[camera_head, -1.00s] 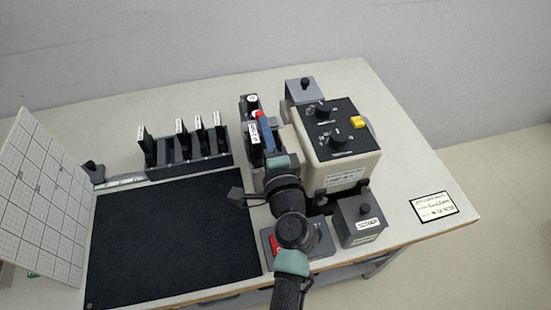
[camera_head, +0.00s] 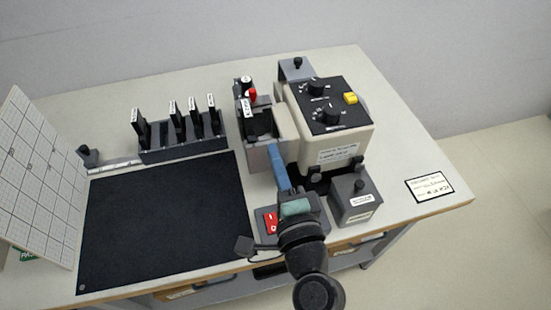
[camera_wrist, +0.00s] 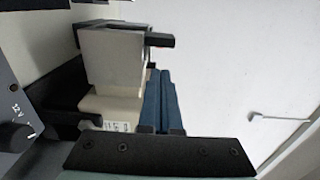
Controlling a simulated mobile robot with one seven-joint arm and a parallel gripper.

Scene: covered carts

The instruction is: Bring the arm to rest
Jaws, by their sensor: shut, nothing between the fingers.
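My gripper (camera_head: 274,150) has two blue fingers, which are closed together with nothing between them. In the head view it reaches from the table's front edge toward a grey open-topped fixture beside a cream box. The fingertips appear over or close to the fixture's front; I cannot tell whether they touch it. In the wrist view the blue fingers (camera_wrist: 159,74) lie side by side next to a cream block. My wrist and forearm come in from the bottom of the head view and hide part of the switch base.
The cream control box (camera_head: 318,158) with knobs and a yellow button stands right of my gripper. A grey block (camera_head: 355,205) and a red switch (camera_head: 271,222) are near the front edge. Left are a black mat (camera_head: 165,220), a slotted rack (camera_head: 185,149) and a gridded board (camera_head: 40,180).

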